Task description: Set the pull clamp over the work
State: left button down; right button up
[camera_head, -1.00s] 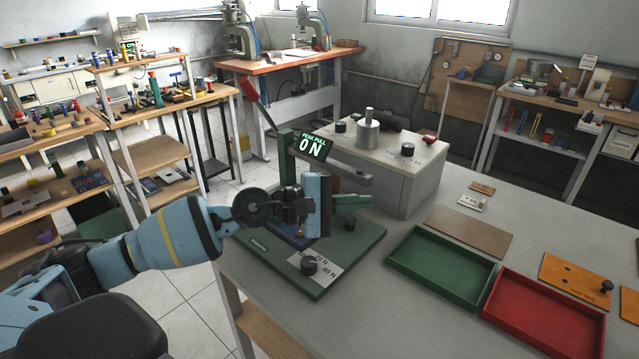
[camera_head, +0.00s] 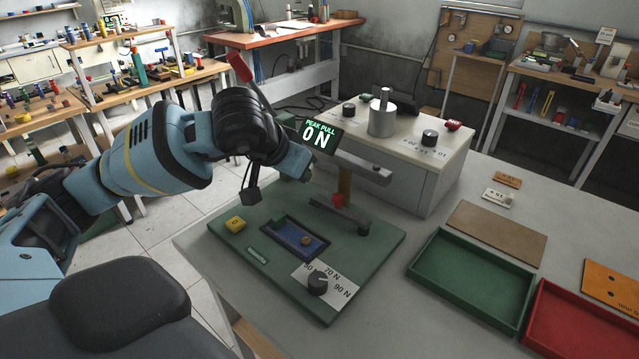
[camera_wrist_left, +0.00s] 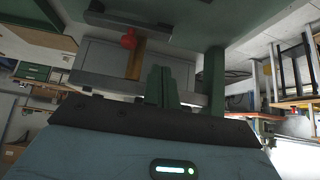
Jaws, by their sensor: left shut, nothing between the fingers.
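The pull rig stands on a green base plate (camera_head: 235,250). A short dark arm with a red knob (camera_head: 338,200), apparently the pull clamp, hangs below a brown post (camera_head: 345,183); its round foot (camera_head: 362,229) is right of the blue recess, not above it. The work appears to be the blue piece (camera_head: 290,236) in that recess, with a small brass disc (camera_head: 306,240). My left gripper (camera_head: 305,175) is beside the post, below the display, partly hidden by its wrist. In the left wrist view its green fingers (camera_wrist_left: 161,82) are together and empty. The red knob (camera_wrist_left: 128,40) shows there too.
The display (camera_head: 318,135) reads "PEAK PULL 0 N". A red-handled lever (camera_head: 240,68) rises behind my wrist. A yellow button (camera_head: 235,223) and a force dial (camera_head: 317,282) sit on the base. A grey cabinet (camera_head: 420,180), green tray (camera_head: 470,318) and red tray (camera_head: 575,325) stand to the right.

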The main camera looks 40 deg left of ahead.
aim_at(340, 205)
pick_arm(q)
jog(key=x, duration=1)
jog(key=shift+a, duration=0.1)
dwell(0.3)
